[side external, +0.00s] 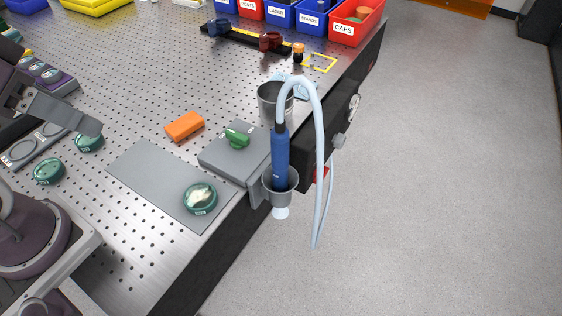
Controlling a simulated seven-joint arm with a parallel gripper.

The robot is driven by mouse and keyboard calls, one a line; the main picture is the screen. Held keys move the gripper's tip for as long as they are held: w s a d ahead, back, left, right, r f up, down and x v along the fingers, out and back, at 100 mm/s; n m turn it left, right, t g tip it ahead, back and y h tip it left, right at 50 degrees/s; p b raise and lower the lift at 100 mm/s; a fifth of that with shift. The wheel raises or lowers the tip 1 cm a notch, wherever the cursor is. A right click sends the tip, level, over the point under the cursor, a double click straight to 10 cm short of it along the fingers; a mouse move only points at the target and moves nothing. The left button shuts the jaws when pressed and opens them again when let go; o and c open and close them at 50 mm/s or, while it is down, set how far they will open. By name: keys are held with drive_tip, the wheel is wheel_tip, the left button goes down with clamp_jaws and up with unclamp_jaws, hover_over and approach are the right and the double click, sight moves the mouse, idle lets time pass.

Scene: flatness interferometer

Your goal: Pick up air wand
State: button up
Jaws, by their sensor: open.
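The air wand (280,158) has a blue body with a black collar and a pale blue hose looping up from its top. It stands upright in a grey ring holder (268,187) at the bench's right edge, its pale tip showing below. The hose arches over and hangs down outside the bench. My gripper (62,112) is partly in view at the left edge, open, with nothing seen between its jaws. It is well apart from the wand, across the bench; part of it is cut off by the frame.
A grey block with a green knob (237,137) stands just left of the wand. A grey cup (273,100) is behind it. A grey mat (150,180) bears a green-rimmed round piece (201,197). An orange block (185,126) lies nearby. Labelled bins (345,30) line the back.

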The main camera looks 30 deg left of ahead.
drive_tip(key=m+g, duration=0.6)
drive_tip(key=m, duration=1.2)
approach(280, 131)
drive_tip(key=f, duration=0.6)
drive_tip(key=shift+s+f, duration=0.15)
drive_tip(key=shift+s, duration=0.05)
drive_tip(key=f, duration=0.6)
drive_tip(key=shift+w+a+f, duration=0.15)
drive_tip(key=shift+w, duration=0.2)
drive_tip(key=shift+f, duration=0.25)
clamp_jaws()
